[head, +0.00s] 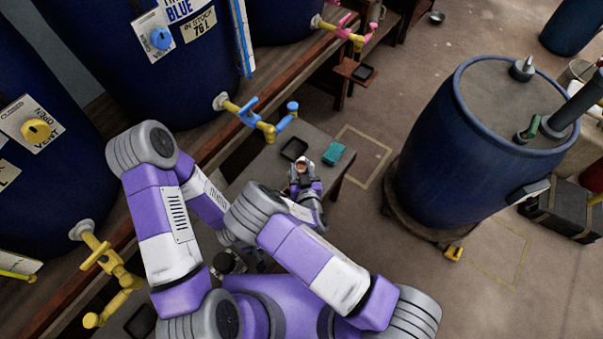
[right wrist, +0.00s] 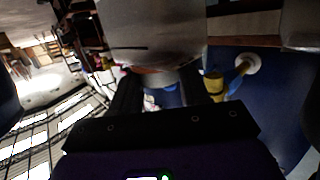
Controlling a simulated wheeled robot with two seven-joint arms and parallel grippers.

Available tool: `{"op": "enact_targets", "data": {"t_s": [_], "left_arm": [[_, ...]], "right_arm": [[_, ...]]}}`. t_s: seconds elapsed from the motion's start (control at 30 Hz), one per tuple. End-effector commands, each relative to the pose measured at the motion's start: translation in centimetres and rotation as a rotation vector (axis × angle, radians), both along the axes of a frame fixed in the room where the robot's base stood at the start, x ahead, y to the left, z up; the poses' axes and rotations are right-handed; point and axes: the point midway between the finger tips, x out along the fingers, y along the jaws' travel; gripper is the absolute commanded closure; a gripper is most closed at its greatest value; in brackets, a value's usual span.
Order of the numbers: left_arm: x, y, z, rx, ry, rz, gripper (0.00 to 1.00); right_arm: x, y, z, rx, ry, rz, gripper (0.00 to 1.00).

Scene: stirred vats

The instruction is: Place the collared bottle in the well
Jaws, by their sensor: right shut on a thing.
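My right gripper (head: 304,178) is shut on a small pale bottle with a brownish top (head: 303,164), above the grey bench (head: 258,167). The bottle's collar is too small to make out. A black square-rimmed recess (head: 294,149), which looks like the well, lies just beyond and slightly left of the bottle; the bottle is apart from it. My left gripper (head: 228,262) is low in the head view, partly hidden by my right arm; its jaws cannot be made out.
A teal box (head: 333,153) stands on the bench right of the black recess. A yellow-and-blue tap (head: 265,125) juts out from a blue vat (head: 120,70) near the recess. A large blue drum (head: 445,160) stands at the right, with open floor between it and the bench.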

Motion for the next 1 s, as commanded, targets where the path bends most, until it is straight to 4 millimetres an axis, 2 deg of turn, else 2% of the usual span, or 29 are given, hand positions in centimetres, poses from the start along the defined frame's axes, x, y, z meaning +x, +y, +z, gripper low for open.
{"op": "enact_targets", "data": {"t_s": [0.03, 0.1, 0.47, 0.5, 0.6, 0.63, 1.0], "left_arm": [[-0.01, 0.0, -0.62, 0.0, 0.0, 0.0, 0.18], [-0.02, 0.01, -0.83, 0.0, 0.0, 0.0, 0.18], [-0.01, 0.01, -1.09, 0.0, 0.0, 0.0, 0.18], [-0.01, 0.0, -0.96, 0.0, 0.0, 0.0, 0.18], [-0.01, 0.0, -0.93, 0.0, 0.0, 0.0, 0.18], [-0.01, 0.01, -0.92, 0.0, 0.0, 0.0, 0.18], [-0.01, 0.0, -0.44, 0.0, 0.0, 0.0, 0.18]], "right_arm": [[-0.01, 0.01, -1.17, -0.003, 0.001, 0.002, 1.0], [-0.01, -0.01, -1.75, -0.002, 0.001, 0.001, 1.0], [0.01, -0.03, -2.04, 0.0, 0.0, 0.0, 1.0], [-0.01, -0.02, -1.94, 0.0, 0.001, 0.0, 0.49], [0.0, -0.01, -1.89, 0.0, 0.001, 0.0, 0.33], [0.0, -0.01, -1.89, 0.0, 0.001, 0.0, 0.29], [-0.06, 0.0, -1.37, -0.001, 0.001, 0.0, 0.29]]}}
